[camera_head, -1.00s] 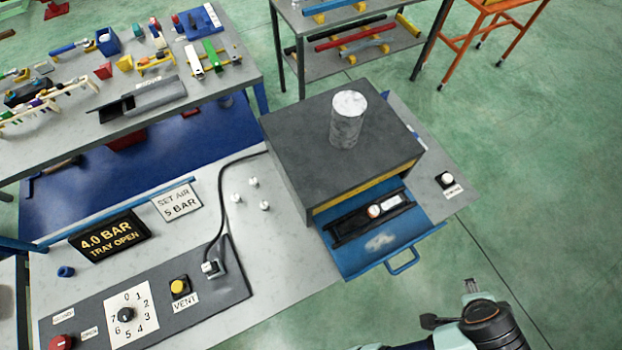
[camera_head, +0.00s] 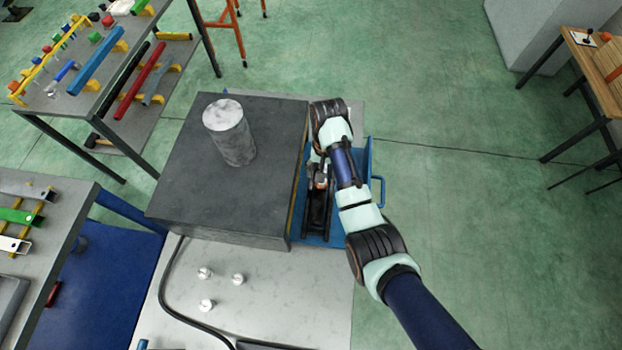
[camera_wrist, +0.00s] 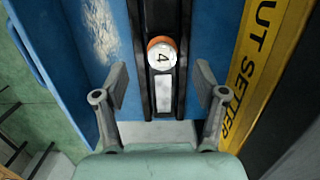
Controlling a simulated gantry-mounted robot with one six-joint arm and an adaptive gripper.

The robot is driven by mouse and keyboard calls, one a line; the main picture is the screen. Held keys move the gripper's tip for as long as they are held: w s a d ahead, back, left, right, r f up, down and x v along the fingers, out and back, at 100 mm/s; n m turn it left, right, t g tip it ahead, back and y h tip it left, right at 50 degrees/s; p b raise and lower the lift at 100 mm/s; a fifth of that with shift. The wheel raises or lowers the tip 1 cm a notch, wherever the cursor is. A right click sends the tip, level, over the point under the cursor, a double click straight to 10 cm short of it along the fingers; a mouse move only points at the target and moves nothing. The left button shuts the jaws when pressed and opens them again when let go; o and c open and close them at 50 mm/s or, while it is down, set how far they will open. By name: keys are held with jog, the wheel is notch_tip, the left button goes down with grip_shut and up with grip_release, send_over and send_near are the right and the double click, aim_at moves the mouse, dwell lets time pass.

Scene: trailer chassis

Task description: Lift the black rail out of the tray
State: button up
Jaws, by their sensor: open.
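The black rail (camera_wrist: 163,18) lies lengthwise in the blue tray (camera_wrist: 97,20), with a round orange-rimmed white disc marked 4 and a pale label on it. In the wrist view my gripper (camera_wrist: 161,76) is open, with one finger on each side of the rail and a gap showing on both sides. How far the fingertips are above the tray floor I cannot tell. In the head view the rail (camera_head: 319,215) shows beside the dark housing, partly hidden by my arm. The tray (camera_head: 364,160) is pulled out, its handle facing right.
The dark housing (camera_head: 190,175) stands close left of the tray, with a pale cylinder (camera_head: 232,135) on top. Its yellow lettered front (camera_wrist: 268,45) is near the right finger. White knobs (camera_head: 237,279) stand on the bench. Open green floor (camera_head: 470,220) lies to the right.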

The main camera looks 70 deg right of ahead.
jog(key=f, duration=0.4)
jog(key=a+f, duration=0.1)
jog(key=f, duration=0.1)
jog(key=shift+f+b, duration=0.2)
jog(key=shift+b, duration=0.15)
jog(key=shift+d, duration=0.1)
jog(key=shift+c, duration=0.3)
jog(key=shift+r, duration=0.1)
grip_shut()
